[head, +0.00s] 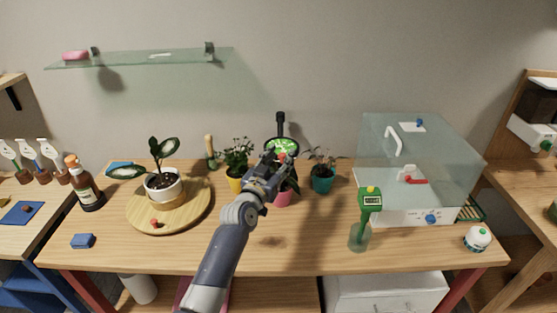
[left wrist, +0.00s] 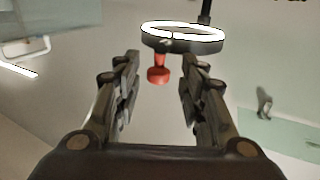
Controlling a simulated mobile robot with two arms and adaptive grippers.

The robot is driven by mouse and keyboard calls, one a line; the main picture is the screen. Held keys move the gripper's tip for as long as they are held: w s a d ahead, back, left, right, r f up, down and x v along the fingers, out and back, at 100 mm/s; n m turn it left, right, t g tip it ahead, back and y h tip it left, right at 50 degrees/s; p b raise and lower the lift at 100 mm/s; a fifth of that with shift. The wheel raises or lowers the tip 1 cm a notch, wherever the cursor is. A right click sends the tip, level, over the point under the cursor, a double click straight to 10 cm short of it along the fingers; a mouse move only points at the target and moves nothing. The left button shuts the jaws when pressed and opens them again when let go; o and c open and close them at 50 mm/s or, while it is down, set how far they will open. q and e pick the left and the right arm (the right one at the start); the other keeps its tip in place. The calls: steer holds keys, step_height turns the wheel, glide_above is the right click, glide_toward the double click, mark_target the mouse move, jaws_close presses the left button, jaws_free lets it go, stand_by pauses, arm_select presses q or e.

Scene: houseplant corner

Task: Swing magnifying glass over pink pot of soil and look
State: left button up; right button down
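The magnifying glass (head: 281,145) is a dark ring on a black upright arm; green foliage shows through its lens in the head view. In the left wrist view its lit ring (left wrist: 183,38) is near the top, with a red knob (left wrist: 159,73) sticking out from its rim. The pink pot (head: 283,199) stands below the ring, partly hidden by my arm; its soil cannot be seen. My left gripper (head: 275,160) is at the ring's near side. Its fingers (left wrist: 160,88) are open, with the red knob showing between them; no contact is visible. My right gripper is not in view.
A yellow pot (head: 235,184) and a teal pot (head: 322,180) flank the pink pot. A round wooden board (head: 197,210) with a white pot stands left. A green meter (head: 370,200) and a clear box (head: 425,160) stand right. The table's front middle is clear.

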arm_select(q)
steer(key=v, duration=1.2)
stand_by(2.2)
